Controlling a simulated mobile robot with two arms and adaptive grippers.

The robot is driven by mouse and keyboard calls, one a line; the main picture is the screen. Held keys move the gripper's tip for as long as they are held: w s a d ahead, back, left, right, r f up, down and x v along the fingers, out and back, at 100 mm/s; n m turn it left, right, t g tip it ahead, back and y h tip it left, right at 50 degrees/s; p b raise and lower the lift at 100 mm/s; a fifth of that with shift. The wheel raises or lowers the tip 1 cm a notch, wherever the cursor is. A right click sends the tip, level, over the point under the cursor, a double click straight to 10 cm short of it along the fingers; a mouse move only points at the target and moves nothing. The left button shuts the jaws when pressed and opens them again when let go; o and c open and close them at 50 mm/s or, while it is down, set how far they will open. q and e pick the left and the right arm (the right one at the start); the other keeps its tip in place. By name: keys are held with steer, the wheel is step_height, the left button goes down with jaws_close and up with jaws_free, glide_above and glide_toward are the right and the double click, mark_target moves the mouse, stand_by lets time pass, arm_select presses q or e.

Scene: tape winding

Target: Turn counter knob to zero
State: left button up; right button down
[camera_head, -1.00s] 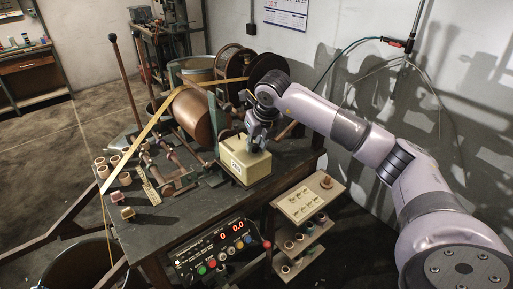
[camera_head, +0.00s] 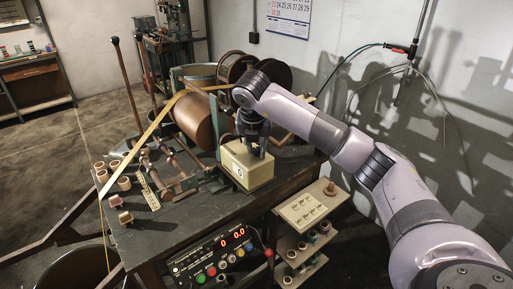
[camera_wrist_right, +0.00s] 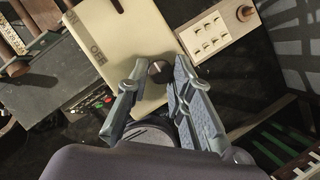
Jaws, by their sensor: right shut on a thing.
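A cream counter box (camera_head: 262,174) stands on the dark workbench, with a small round dial on its front. My right gripper (camera_head: 253,146) points down at the top of this box in the head view. In the right wrist view, the dark round counter knob (camera_wrist_right: 157,70) sits on the cream box (camera_wrist_right: 125,45), near printed letters. My right gripper (camera_wrist_right: 160,68) has its two fingers on either side of the knob and is shut on it. My left gripper is not in view.
A copper-coloured drum (camera_head: 203,120) with a yellow tape stands behind and left of the box. A control panel (camera_head: 218,256) with red digits is below the bench front. A shelf unit (camera_head: 312,205) stands to the right. Several small spools lie at the bench's left.

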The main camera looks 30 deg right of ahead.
stand_by(0.3)
steer(key=c, duration=1.4)
jaws_free()
steer(key=v, duration=1.2)
steer(key=shift+w+d, duration=0.1)
